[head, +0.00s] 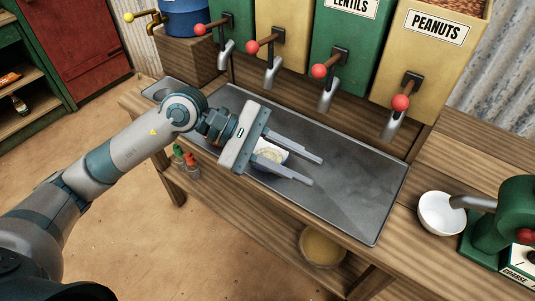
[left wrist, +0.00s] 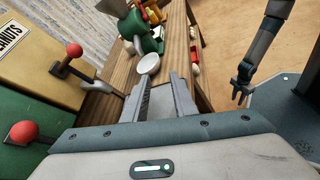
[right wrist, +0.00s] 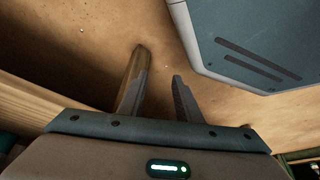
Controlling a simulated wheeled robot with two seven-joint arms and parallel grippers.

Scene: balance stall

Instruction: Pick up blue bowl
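A small bowl (head: 268,153) with a dark blue outside and pale contents sits on the grey metal tray (head: 365,190) in the head view. My left gripper (head: 317,171) is open, with its fingers reaching to the right over the tray. The bowl shows between the finger bases, partly hidden by the gripper; I cannot tell the height gap. The bowl does not show in the left wrist view, where the open fingers (left wrist: 163,82) have nothing between them. My right gripper (right wrist: 163,62) is open and empty, off the counter over the floor.
A white bowl (head: 441,213) stands under the spout of a green grinder (head: 503,222) at the right. Dispensers with red-knobbed taps (head: 400,103) hang over the tray's back edge. Sauce bottles (head: 186,160) are at the front left. A brown bowl (head: 322,247) is on the lower shelf. The tray's right half is clear.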

